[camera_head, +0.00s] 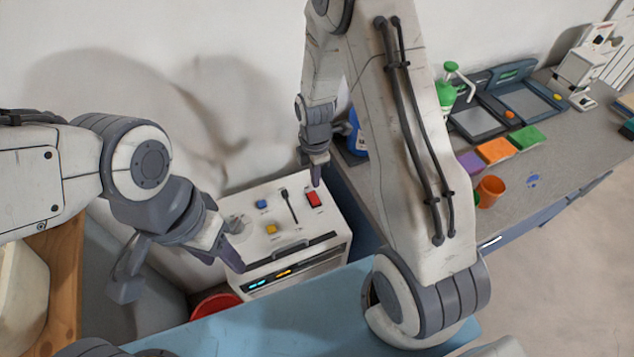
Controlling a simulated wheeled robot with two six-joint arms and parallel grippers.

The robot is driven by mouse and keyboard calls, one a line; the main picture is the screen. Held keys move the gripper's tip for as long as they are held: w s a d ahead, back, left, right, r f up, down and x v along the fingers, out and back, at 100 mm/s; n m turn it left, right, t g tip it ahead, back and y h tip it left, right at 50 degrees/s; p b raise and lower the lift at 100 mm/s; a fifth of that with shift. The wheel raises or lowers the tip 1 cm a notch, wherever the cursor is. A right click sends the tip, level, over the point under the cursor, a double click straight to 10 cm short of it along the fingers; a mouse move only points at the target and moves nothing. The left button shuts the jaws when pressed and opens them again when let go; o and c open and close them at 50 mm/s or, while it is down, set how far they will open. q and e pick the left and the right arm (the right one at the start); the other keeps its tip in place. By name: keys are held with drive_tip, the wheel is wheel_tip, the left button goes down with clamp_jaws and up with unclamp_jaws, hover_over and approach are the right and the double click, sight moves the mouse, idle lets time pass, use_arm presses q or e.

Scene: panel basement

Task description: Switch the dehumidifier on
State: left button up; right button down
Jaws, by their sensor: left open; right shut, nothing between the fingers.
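The dehumidifier (300,252) is a white box standing against the wall in the middle of the head view. Its top carries a red switch (314,199), a blue button (261,204), a yellow button (271,229) and a black lever (289,205). A round pale part is at its left. The front display (270,280) shows cyan and orange lights. My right gripper (316,181) is shut and empty, its tip just above or at the red switch; I cannot tell whether they touch. My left gripper (181,272) is open and empty, left of the dehumidifier, one finger overlapping its edge.
A grey counter (560,150) at the right holds trays, coloured blocks, an orange cup (490,191) and a blue bottle (355,133) close to my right arm. A red round container (215,304) sits left of the dehumidifier. A blue surface (290,325) lies in front.

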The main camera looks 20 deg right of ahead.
wheel_tip(320, 180, up, 8)
hover_over(313, 197)
drive_tip(key=shift+s+d+f+b, duration=0.15)
drive_tip(key=shift+s+d+b, duration=0.1)
drive_tip(key=shift+b, duration=0.15)
drive_tip(key=shift+s+a+b, duration=0.2)
drive_tip(key=shift+s+b, duration=0.25)
drive_tip(key=shift+b, duration=0.5)
wheel_tip(313, 197, down, 12)
drive_tip(key=shift+s+r+p, duration=0.1)
drive_tip(key=shift+r+p, duration=0.15)
drive_tip(key=shift+p, duration=0.5)
drive_tip(key=shift+w+r, duration=0.25)
drive_tip(key=shift+w, duration=0.6)
